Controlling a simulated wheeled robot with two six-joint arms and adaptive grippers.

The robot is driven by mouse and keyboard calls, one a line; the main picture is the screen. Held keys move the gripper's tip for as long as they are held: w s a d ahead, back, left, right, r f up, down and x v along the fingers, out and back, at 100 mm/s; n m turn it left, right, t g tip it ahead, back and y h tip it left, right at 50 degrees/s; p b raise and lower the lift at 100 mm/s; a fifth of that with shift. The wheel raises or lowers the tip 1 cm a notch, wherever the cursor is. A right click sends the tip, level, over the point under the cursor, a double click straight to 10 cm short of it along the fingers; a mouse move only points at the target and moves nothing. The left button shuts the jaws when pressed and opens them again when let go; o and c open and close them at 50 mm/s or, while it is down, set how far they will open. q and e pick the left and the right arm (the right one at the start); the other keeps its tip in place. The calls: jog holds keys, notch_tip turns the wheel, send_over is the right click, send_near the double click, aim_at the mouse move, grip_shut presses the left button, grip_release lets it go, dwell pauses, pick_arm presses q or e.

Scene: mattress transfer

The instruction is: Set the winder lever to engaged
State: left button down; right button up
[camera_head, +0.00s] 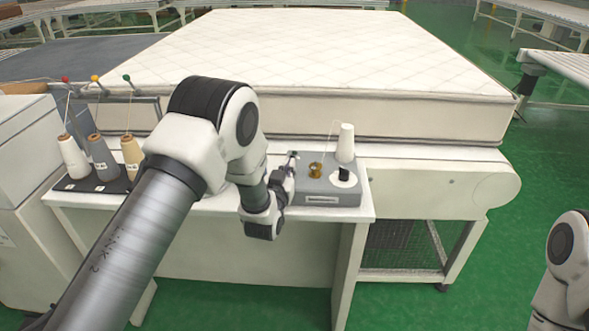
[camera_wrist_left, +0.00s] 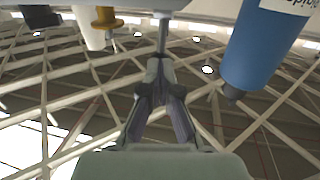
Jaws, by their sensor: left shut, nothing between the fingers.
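The winder (camera_head: 326,199) is a grey box near the right end of the white side table. My left gripper (camera_head: 287,174) is at its left side, partly hidden by my own wrist. In the left wrist view its fingers (camera_wrist_left: 158,66) are shut together and empty. A thin metal rod (camera_wrist_left: 164,36), apparently the winder lever, stands just beyond or against the fingertips; I cannot tell whether they touch. The lever's setting cannot be read. Only a link of my right arm shows at the lower right; its gripper is out of view.
A white thread cone (camera_head: 347,142) and a brass bobbin (camera_head: 316,169) stand on the winder. Several thread cones, including a beige one (camera_head: 132,157), stand on a dark mat at left. A quilted mattress (camera_head: 340,50) lies behind. Green floor (camera_head: 540,170) is clear at right.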

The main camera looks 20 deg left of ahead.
pick_arm(q)
jog(key=w+r+g+p, duration=0.1)
jog(key=r+g+p, duration=0.1)
jog(key=p, duration=0.1)
jog(key=shift+w+a, duration=0.1)
jog(key=shift+w, duration=0.1)
jog(key=shift+w+a+r+n+g+h+p, duration=0.1)
jog(key=shift+w+a+n+g+h+p, duration=0.15)
jog(key=shift+g, duration=0.25)
jog(key=shift+w+a+n+g+h+p, duration=0.1)
jog(key=shift+w+n+g+p, duration=0.15)
jog(key=shift+g, duration=0.25)
jog(key=shift+w+g, duration=0.2)
jog(key=shift+g, duration=0.3)
jog(key=shift+w, duration=0.15)
jog(key=shift+w+a+b, duration=0.2)
jog(key=shift+w+b, duration=0.2)
jog(key=shift+w, duration=0.35)
jog(key=shift+r, duration=0.15)
